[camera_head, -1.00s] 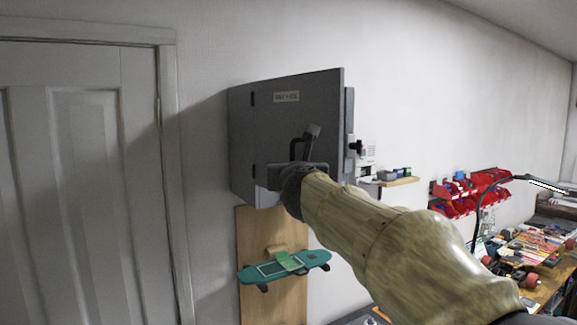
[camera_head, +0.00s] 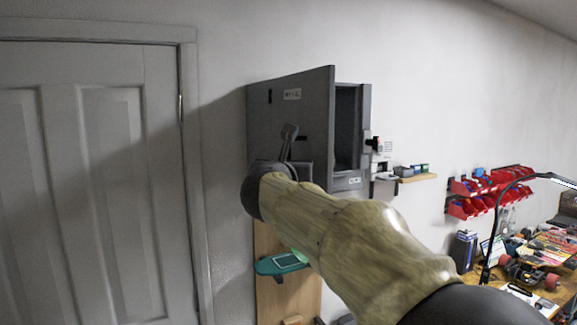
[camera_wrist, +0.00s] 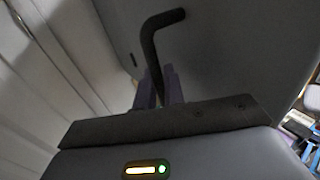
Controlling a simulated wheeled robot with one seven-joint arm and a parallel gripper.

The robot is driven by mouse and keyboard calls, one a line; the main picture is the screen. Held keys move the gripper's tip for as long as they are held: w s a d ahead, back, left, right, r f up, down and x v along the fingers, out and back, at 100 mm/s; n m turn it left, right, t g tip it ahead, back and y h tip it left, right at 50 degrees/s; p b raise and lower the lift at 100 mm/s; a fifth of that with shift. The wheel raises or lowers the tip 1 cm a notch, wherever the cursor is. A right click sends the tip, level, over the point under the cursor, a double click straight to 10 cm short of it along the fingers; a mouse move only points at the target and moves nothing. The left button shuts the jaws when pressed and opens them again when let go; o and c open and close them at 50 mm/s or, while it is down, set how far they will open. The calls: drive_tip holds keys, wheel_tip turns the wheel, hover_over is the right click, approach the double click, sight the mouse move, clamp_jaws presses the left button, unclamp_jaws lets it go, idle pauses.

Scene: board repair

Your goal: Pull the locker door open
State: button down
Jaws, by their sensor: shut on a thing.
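The grey locker (camera_head: 350,182) hangs on the wall, and its door (camera_head: 308,105) stands part-way open, swung out toward the left. The dark inside of the locker (camera_head: 346,128) shows to the right of the door's free edge. My gripper (camera_head: 288,150) is at the door's front face. In the wrist view, the fingers of my gripper (camera_wrist: 160,88) are shut on the dark bent handle (camera_wrist: 152,45) of the door. The handle's lower part is hidden between the fingers and behind the gripper body.
A white panelled door (camera_head: 95,180) is at the left. Below the locker, a teal skateboard (camera_head: 278,264) is on a wooden board (camera_head: 268,300), partly hidden by my arm. A small shelf (camera_head: 415,178), red bins (camera_head: 475,207) and a cluttered workbench (camera_head: 545,290) are at the right.

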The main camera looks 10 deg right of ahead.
drive_tip(key=shift+r, duration=0.1)
drive_tip(key=c, duration=1.6)
unclamp_jaws()
drive_tip(key=shift+c, duration=0.2)
drive_tip(key=b+v, duration=0.6)
drive_tip(key=v, duration=1.1)
drive_tip(key=shift+s, duration=0.2)
drive_tip(key=shift+w, duration=0.1)
